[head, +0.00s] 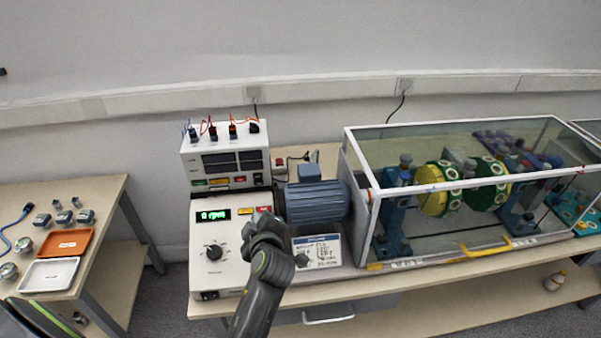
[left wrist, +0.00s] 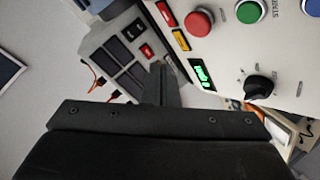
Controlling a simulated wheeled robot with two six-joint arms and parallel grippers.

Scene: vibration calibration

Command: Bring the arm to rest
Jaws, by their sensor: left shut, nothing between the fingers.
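My left gripper (head: 265,230) is in front of the white control box (head: 207,268), near its right side and beside the blue motor (head: 316,202). It is shut and empty. In the left wrist view the shut fingers (left wrist: 160,82) point towards the gap between the control panel (left wrist: 225,45) and the grey meter unit (left wrist: 128,50). The box's display (head: 213,215) reads 0 rpm in green. A black knob (head: 214,251) sits below it and also shows in the left wrist view (left wrist: 259,87). A red button (left wrist: 198,21) and a green button (left wrist: 249,11) show there too. My right gripper is not in view.
A glass-sided enclosure (head: 372,190) with yellow and green rotor discs (head: 440,203) fills the right of the bench. A printed card (head: 317,251) stands before the motor. A side table (head: 103,200) at left carries an orange tray (head: 67,242), a white tray (head: 50,274) and small sensors.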

